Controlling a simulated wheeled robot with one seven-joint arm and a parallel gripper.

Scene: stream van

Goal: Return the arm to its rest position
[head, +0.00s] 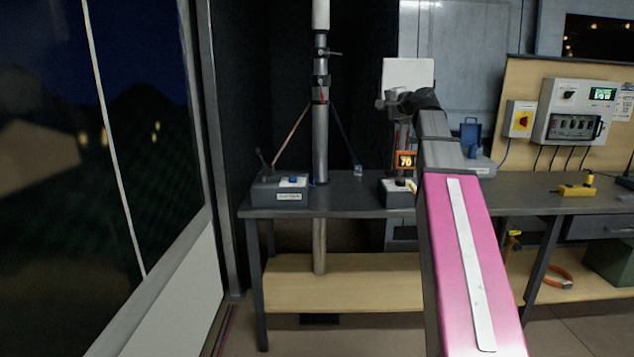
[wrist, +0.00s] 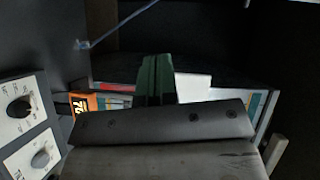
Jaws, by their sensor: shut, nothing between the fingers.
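My arm shows a pink link (head: 466,265) that rises from the bottom of the head view, right of centre, with its dark wrist end above the back of the grey bench (head: 340,192). My gripper (wrist: 155,66) shows in the wrist view as dark green fingers close together beyond a dark plate. It is shut, and nothing shows between the fingers. In the head view its fingers are hard to make out. The arm is raised and stretched forward, not folded.
A vertical mast (head: 320,140) stands left of my arm. A grey control box (head: 279,190) and an orange display (head: 405,160) are near it; the display also shows in the wrist view (wrist: 80,104). A yellow device (head: 577,190) lies on the bench at right. A window wall (head: 170,300) bounds the left.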

